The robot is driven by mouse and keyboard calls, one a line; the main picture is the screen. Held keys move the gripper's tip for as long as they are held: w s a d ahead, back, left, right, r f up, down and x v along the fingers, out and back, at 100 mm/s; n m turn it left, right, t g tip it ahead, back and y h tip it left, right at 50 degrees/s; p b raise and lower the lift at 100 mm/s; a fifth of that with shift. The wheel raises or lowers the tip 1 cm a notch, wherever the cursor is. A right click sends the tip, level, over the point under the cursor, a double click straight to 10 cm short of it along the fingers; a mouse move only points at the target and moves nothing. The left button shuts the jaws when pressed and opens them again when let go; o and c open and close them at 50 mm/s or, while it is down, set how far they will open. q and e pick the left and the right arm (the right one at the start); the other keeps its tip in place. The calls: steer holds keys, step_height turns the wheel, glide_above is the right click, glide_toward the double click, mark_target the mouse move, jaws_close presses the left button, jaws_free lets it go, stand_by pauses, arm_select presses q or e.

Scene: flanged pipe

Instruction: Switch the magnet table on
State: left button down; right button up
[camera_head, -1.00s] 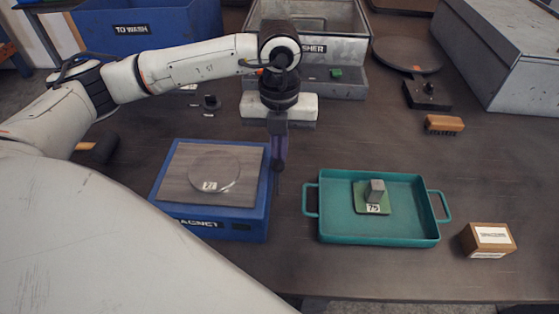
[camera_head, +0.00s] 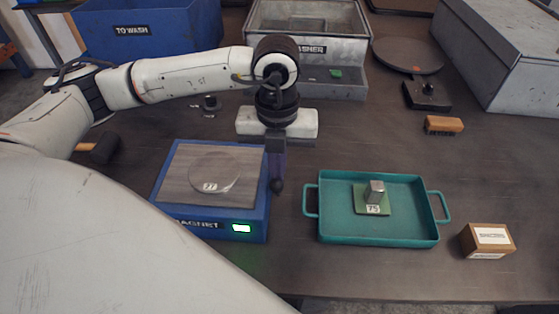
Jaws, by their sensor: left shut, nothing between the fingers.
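The blue magnet table (camera_head: 258,215) stands at the left centre of the bench, with a grey plate top and the word MAGNET on its front. A small light (camera_head: 241,228) on its front right glows green-white. A round grey disc (camera_head: 214,175) marked 27 lies on its top. My left gripper (camera_head: 277,187) points down just beside the right edge of the magnet table, shut and empty. I cannot tell whether it touches the table's side. My right gripper is not in view.
A teal tray (camera_head: 330,237) to the right holds a green square plate with a metal block, marked 75. A cardboard box (camera_head: 487,241), a brush (camera_head: 444,125) and a blue TO WASH bin (camera_head: 135,32) stand around. A washer basin (camera_head: 310,50) is behind.

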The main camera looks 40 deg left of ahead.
arm_select(q)
steer(key=shift+s+d, duration=0.15)
steer(key=shift+s, duration=0.1)
step_height(320, 180, up, 9)
steer(key=w+a+p, duration=0.1)
steer(key=p, duration=0.4)
steer(key=shift+w+p, duration=0.35)
steer(key=shift+w, duration=0.05)
steer(key=shift+s, duration=0.1)
stand_by(0.4)
